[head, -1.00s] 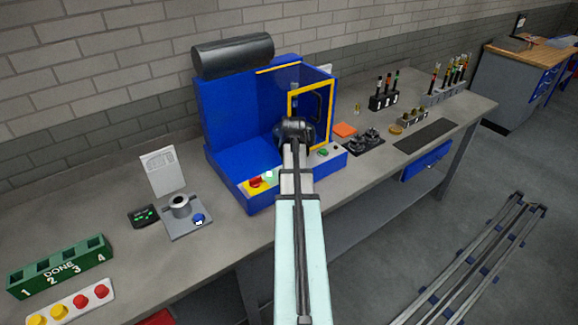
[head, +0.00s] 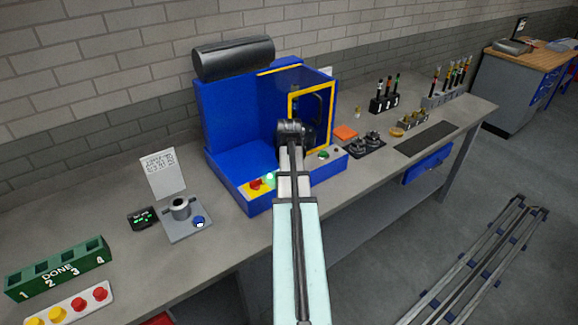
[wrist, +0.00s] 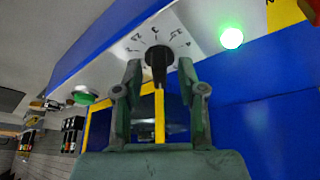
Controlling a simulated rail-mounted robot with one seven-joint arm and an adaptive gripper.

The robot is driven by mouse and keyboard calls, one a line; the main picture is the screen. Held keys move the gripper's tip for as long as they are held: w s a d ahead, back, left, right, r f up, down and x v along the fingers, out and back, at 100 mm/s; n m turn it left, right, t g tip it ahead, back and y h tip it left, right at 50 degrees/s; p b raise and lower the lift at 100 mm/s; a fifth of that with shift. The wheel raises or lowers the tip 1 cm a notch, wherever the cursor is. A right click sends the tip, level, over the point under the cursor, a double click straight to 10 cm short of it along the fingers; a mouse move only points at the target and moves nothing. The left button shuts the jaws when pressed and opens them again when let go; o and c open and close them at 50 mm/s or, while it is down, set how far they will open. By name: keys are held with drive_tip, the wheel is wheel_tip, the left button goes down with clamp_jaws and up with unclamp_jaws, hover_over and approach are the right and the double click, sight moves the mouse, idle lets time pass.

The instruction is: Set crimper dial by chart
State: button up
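The crimper (head: 228,105) is a blue machine with a yellow-edged guard at the middle of the bench. Its dial (wrist: 158,62) is a black knob on a white face with numbers around it, seen in the wrist view. My gripper (wrist: 160,72) is open, one finger on each side of the knob, with gaps visible; contact cannot be told. In the head view my arm hides the dial and fingers. The chart (head: 162,174) is a white card on the bench left of the crimper, its writing too small to read.
A lit green lamp (wrist: 232,38) and a green button (wrist: 84,97) flank the dial. A red stop knob (head: 256,184) sits on the crimper's front. A grey gauge block (head: 186,222) and green DONE rack (head: 60,267) stand left; tools and small parts stand right.

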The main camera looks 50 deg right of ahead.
drive_tip(key=shift+r, duration=0.1)
drive_tip(key=v, duration=1.1)
drive_tip(key=shift+s+a+r, duration=0.15)
drive_tip(key=shift+s+r, duration=0.05)
drive_tip(key=shift+r, duration=0.15)
